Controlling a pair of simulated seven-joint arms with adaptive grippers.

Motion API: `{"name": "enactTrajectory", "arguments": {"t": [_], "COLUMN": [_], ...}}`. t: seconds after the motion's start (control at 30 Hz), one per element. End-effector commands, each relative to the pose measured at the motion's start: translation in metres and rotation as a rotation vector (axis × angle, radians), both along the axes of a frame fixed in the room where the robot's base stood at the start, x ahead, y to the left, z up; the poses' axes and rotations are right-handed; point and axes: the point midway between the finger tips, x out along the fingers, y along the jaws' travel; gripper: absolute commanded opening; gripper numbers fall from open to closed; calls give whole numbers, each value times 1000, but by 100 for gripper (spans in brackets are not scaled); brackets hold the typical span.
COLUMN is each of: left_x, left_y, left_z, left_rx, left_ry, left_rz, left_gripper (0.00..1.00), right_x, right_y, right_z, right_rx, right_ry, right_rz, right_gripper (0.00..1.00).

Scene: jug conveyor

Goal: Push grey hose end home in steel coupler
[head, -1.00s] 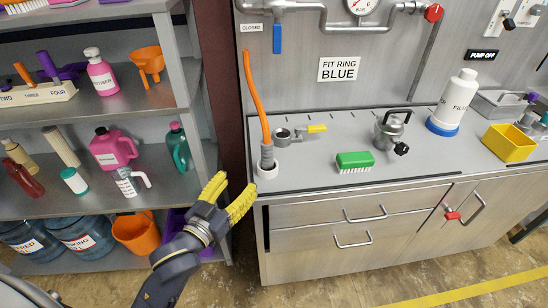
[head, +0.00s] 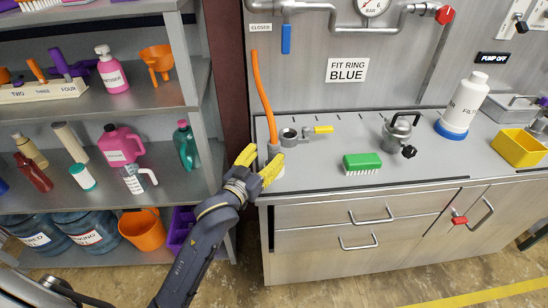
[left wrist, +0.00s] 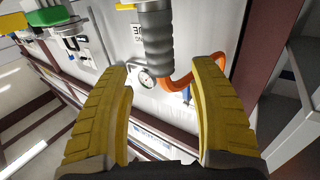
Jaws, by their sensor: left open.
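The orange hose (head: 263,95) stands upright at the counter's left end. The steel coupler (head: 289,137), a grey ring with a yellow lever, lies just to the right on the counter. My left gripper (head: 260,162) is open at the counter's front left edge, close to the hose end. In the left wrist view the ribbed grey hose end (left wrist: 158,48) lies ahead between the open fingers (left wrist: 163,72), with no clear contact. My right gripper is not in view.
A green brush (head: 362,162) and a metal pot (head: 398,132) stand farther right on the counter. Shelves with bottles, a pink jug (head: 121,147) and an orange bucket (head: 142,228) are left of my left arm.

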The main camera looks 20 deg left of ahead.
Motion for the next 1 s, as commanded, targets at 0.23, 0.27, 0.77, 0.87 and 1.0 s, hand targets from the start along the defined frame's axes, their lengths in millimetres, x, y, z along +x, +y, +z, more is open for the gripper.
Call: {"name": "enactTrajectory", "arguments": {"t": [0.23,0.27,0.77,0.87,1.0], "left_x": [20,24,52,52,52], "left_y": [-4,-4,-10,-10,-10], "left_z": [0,0,-1,-1,-1], "left_rx": [0,0,0,0,0], "left_ry": [-1,-2,0,0,0], "left_rz": [0,-1,0,0,0], "left_gripper": [61,61,61,63,46], "right_x": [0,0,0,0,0], "right_y": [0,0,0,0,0], "right_z": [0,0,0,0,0], "right_rx": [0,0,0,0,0], "right_ry": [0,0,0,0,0], "right_rz": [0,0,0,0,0], "right_gripper": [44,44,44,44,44]}}
